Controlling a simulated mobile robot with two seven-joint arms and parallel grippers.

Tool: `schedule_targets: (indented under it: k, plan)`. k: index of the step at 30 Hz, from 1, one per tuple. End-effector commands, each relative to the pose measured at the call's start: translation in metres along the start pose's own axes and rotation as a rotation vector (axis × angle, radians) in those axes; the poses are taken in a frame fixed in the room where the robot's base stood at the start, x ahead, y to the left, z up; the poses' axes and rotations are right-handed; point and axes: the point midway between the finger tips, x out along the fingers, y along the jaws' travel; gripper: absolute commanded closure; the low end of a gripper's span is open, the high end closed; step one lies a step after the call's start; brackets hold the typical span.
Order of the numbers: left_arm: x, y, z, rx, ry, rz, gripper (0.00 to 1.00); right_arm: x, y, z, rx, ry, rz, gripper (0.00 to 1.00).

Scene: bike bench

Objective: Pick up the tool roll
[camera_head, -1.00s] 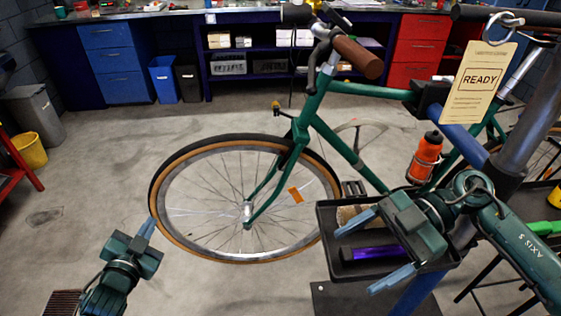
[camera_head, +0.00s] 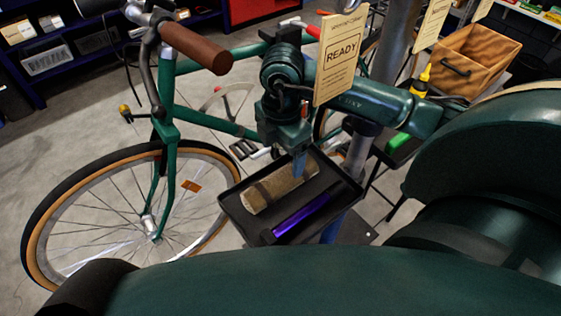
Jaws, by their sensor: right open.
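The tan tool roll (camera_head: 282,187), with a darker band around it, lies in a black tray (camera_head: 238,222) in the head camera view. My right gripper (camera_head: 299,166) points down over the far side of the tray, close to the roll's right end. It is open, with nothing seen between its fingers. One blue finger shows clearly; the other is mostly hidden, and I cannot tell whether a finger touches the roll. My left gripper is not in view.
A purple cylinder (camera_head: 302,213) lies in the tray beside the roll. A green bicycle (camera_head: 168,150) stands to the left. A READY tag (camera_head: 341,55) hangs in front of my right arm. A wooden crate (camera_head: 470,62) stands at the back right. My own arm parts fill the bottom.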

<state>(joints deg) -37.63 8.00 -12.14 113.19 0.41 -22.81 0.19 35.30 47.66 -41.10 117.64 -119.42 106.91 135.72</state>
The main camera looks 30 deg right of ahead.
Motion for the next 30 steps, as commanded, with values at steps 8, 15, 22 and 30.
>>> schedule_targets:
  k: [8,15,22,30]
  plan:
    - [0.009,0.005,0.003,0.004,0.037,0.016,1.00,0.033,0.000,-0.001,0.000,0.002,0.001,0.20]
    - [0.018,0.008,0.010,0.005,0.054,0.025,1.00,0.056,-0.003,-0.004,-0.002,0.002,-0.001,0.20]
    - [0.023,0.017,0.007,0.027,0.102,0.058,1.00,0.085,-0.004,-0.005,-0.001,0.002,-0.001,0.20]
    - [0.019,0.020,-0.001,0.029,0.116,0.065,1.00,0.083,-0.004,-0.005,-0.001,0.002,0.000,0.22]
